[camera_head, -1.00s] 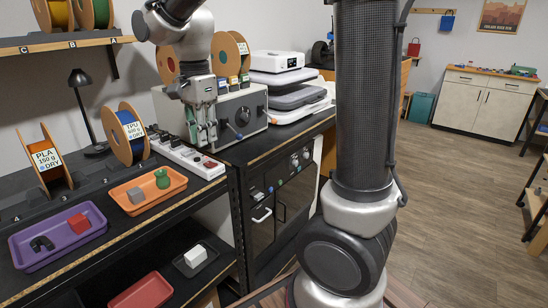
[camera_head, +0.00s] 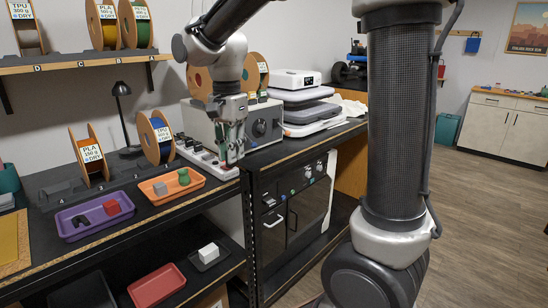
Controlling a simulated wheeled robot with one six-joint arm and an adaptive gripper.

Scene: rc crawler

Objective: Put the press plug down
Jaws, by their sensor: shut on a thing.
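My gripper (camera_head: 231,158) points down over the right end of the white power strip (camera_head: 200,158), in front of the grey press box (camera_head: 262,128). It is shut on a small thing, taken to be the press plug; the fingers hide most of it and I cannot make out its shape. I cannot tell whether the held thing touches the strip or the bench.
An orange tray (camera_head: 152,198) with a grey block and green piece and a purple tray (camera_head: 72,238) with red and black pieces lie to the left. Spools (camera_head: 155,138) stand behind them. A stack of grey and white devices (camera_head: 305,110) stands right of the press box.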

